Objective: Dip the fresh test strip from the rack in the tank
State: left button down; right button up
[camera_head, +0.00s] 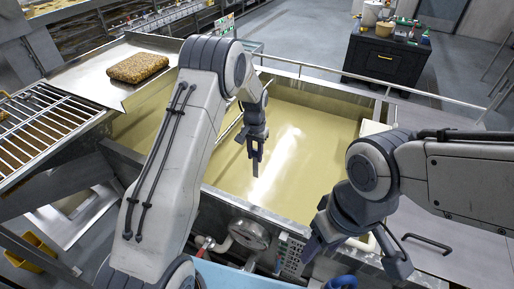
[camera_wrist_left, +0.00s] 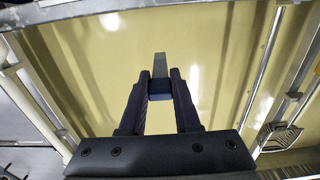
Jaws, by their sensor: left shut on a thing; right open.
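My left gripper (camera_head: 255,146) is shut on a narrow test strip (camera_wrist_left: 160,66), pale grey with a dark blue grip part between the fingertips. In the left wrist view the gripper (camera_wrist_left: 160,88) points at the yellowish floor or liquid of the tank, with the strip extending beyond the fingers. The tank (camera_head: 245,203) is a large metal basin. The strip hangs down over its middle; I cannot tell whether its tip touches the liquid. My right gripper (camera_head: 352,256) is open and empty outside the tank's near right side. I cannot make out the rack.
A brown block (camera_head: 137,67) lies on the sloping metal tray (camera_head: 90,80) at left. A wire rack (camera_head: 35,130) stands further left. A round gauge (camera_head: 250,233) and valves sit on the tank's near side. A dark cabinet (camera_head: 385,65) with items on top stands behind.

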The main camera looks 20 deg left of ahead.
pick_arm(q)
jog(key=shift+w+f, duration=0.1)
jog(key=shift+f, duration=0.95)
jog(key=shift+f+b, duration=0.65)
jog(key=shift+f, duration=0.3)
notch_tip(320, 180, down, 24)
jog(key=b, duration=1.5)
jog(key=shift+f+b, duration=0.25)
jog(key=shift+b, duration=0.05)
dwell(0.7)
